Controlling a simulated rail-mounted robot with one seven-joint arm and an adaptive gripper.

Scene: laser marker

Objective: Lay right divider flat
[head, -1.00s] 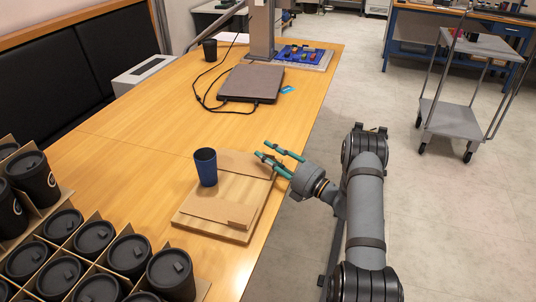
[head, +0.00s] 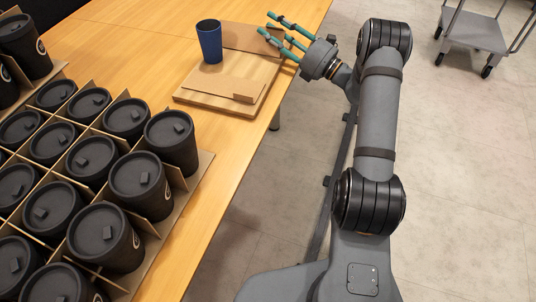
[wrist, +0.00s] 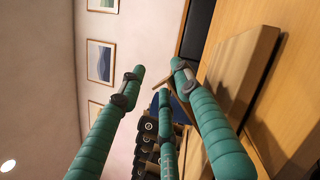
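A blue cup (head: 210,42) stands upright on a wooden board (head: 262,75) on the table. A flat brown cardboard piece (head: 222,86) lies on the board in front of the cup. Another brown cardboard piece (head: 240,38) lies behind and right of the cup. I cannot tell which is the right divider. My gripper (head: 272,26), with green fingers, is open at the right edge of the rear piece; whether it touches is unclear. In the wrist view the spread fingers (wrist: 150,85) show, with the board edge (wrist: 245,75) to their right.
A cardboard crate (head: 180,205) with grid dividers holds several black lidded cups (head: 140,180) at the front left. Bare table (head: 130,45) lies left of the board. Open floor (head: 470,130) and a grey cart (head: 478,28) are to the right.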

